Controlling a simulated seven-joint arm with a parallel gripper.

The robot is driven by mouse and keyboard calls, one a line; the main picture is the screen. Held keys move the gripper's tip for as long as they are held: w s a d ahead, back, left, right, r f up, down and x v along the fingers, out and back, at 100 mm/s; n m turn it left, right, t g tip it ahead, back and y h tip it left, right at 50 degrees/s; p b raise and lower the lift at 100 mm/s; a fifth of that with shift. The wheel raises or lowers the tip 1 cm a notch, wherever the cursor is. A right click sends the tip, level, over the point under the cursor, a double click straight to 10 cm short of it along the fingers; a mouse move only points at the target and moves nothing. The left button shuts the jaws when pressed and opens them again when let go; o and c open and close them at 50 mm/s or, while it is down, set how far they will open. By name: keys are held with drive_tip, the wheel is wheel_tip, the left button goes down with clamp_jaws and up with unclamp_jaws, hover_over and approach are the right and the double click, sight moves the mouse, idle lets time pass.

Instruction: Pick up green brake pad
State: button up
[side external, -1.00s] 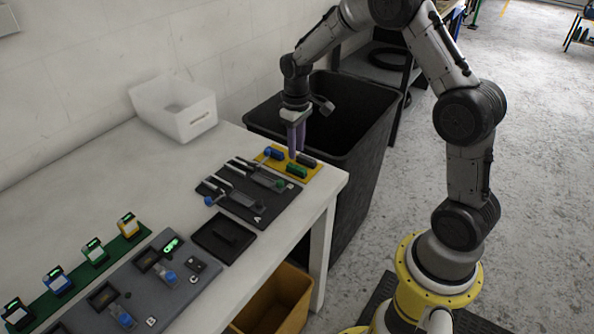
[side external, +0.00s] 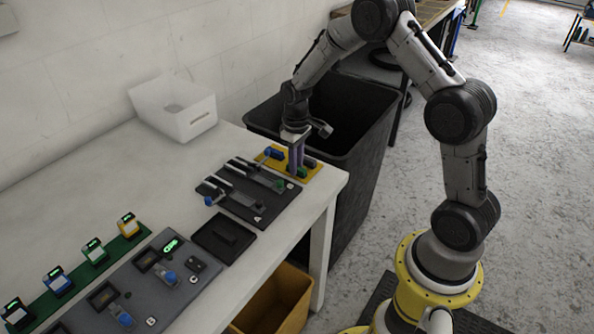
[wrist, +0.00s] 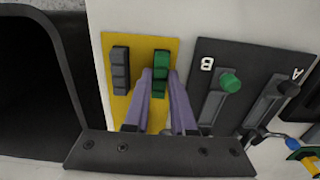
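The green brake pad (wrist: 160,62) lies on a yellow tray (wrist: 168,42), beside a dark grey-looking pad (wrist: 120,70). In the wrist view the green pad shows between the tips of my purple fingers. My gripper (wrist: 162,82) is open and points down over it; I cannot tell whether a finger touches the pad. In the side view my gripper (side external: 296,172) is low at the yellow tray (side external: 315,172) and hides most of the green pad. A blue pad (side external: 273,153) lies at the tray's left end.
Dark fixtures marked A and B (side external: 247,202) stand beside the tray, with a green knob (wrist: 230,82) close by. A large black bin (side external: 355,150) stands past the table's edge. A white box (side external: 175,108) sits near the wall.

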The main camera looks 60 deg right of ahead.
clamp_jaws()
drive_tip(key=shift+r, duration=3.5)
drive_tip(key=shift+m, duration=0.3)
